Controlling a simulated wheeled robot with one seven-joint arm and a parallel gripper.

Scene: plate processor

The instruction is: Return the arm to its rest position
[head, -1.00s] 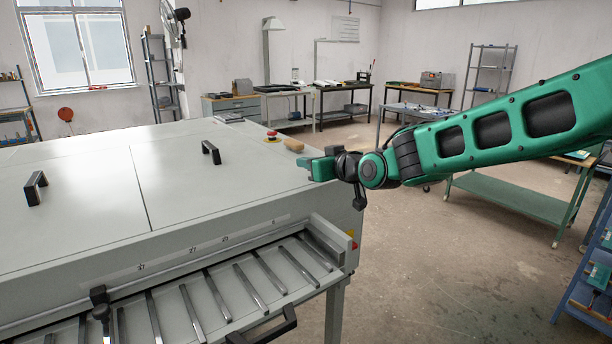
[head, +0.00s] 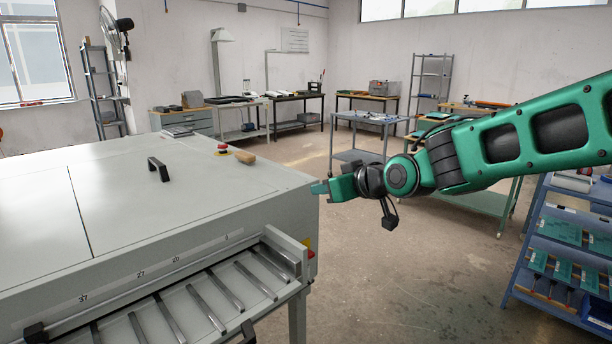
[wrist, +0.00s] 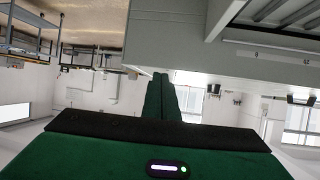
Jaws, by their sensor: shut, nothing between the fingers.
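My green arm reaches in from the right of the head view, with my gripper (head: 320,188) at its left end. The gripper is near the right corner of the grey plate processor (head: 190,215) in the picture, and I cannot tell the exact gap. In the wrist view my gripper (wrist: 161,75) shows its two green fingers together, with nothing between them. The wrist picture is upside down, with the processor's edge and its slotted tray at the upper right.
A wooden-handled object (head: 245,157) and a red emergency button (head: 222,149) are on the processor top. A blue shelf (head: 560,250) stands at the right. A grey cart (head: 357,156) and benches stand behind. Open floor lies right of the processor.

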